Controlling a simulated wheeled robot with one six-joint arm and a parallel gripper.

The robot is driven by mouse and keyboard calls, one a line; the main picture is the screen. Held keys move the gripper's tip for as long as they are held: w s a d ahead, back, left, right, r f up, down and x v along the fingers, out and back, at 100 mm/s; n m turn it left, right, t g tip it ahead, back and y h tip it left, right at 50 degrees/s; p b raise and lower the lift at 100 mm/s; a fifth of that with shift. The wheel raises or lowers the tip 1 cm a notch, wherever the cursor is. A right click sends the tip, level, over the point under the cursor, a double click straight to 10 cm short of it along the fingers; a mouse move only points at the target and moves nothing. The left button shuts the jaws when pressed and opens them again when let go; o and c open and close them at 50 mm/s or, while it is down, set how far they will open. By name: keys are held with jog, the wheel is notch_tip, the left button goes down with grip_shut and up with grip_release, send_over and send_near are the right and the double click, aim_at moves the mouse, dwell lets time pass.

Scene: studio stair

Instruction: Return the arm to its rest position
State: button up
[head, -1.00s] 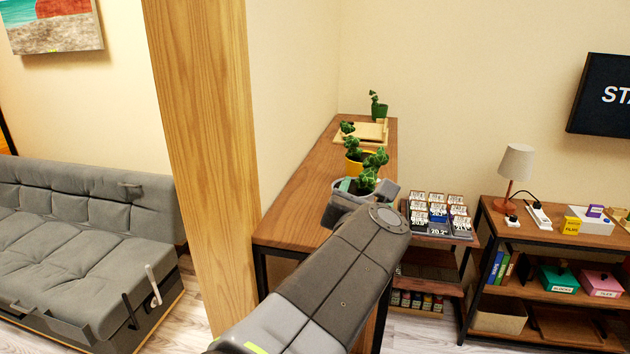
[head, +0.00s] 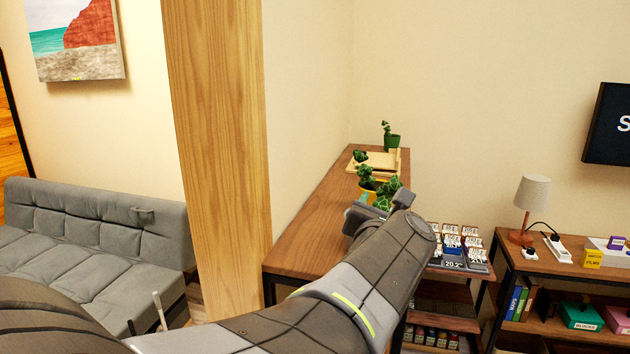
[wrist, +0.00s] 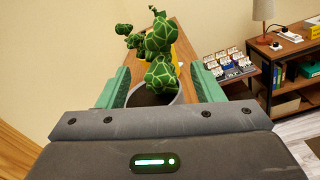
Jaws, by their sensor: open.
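My arm reaches across the head view toward a narrow wooden table (head: 318,228). My gripper (wrist: 158,88) shows in the wrist view with its two green fingers spread apart. A plant in a grey pot (wrist: 150,97) shows between the fingers. I cannot tell whether the pot touches them. In the head view the gripper is mostly hidden behind my forearm, with the plant's leaves (head: 386,193) just beyond it.
A grey sofa (head: 95,235) is at left. A shelf with a lamp (head: 532,200) and a rack of small boxes (head: 462,247) are at right.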

jog(key=x, duration=0.5)
jog(key=shift+w, duration=0.1)
jog(key=shift+w+d+f+b, duration=0.15)
jog(key=shift+w+b, duration=0.2)
jog(key=shift+b, duration=0.05)
